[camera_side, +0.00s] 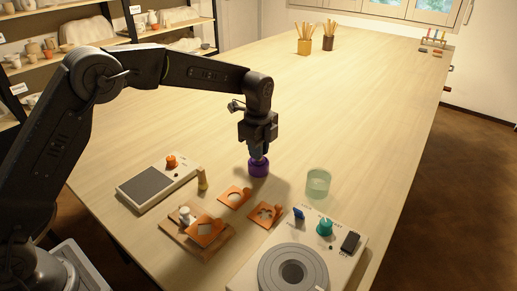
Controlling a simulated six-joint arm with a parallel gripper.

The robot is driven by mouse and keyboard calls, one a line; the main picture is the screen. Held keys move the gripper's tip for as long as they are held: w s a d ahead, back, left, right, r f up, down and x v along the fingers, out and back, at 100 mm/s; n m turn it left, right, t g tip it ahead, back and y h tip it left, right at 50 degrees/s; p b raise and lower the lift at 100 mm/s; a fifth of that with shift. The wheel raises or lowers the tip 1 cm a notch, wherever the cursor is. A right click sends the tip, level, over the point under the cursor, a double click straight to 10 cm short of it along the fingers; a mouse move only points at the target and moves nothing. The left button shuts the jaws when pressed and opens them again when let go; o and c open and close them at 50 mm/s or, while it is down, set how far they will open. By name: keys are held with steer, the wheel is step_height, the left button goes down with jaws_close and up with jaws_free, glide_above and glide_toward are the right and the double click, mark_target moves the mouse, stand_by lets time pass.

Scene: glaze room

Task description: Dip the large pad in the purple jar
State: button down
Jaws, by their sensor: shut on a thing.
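The purple jar (258,170) stands on the table near the middle of the view. My gripper (258,153) points straight down right over the jar's mouth. It is shut on the large pad, which is mostly hidden by the fingers and the jar's rim. I cannot tell how deep the pad sits in the jar or whether it touches the inside.
A pale green glass jar (318,183) stands to the right. Orange cut-out plates (235,197) lie in front, one on a wooden board (178,236). A scale-like device (150,184) and small yellowish piece (202,180) are left. A wheel unit (293,270) is front right.

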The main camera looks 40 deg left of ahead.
steer(key=shift+r, duration=2.95)
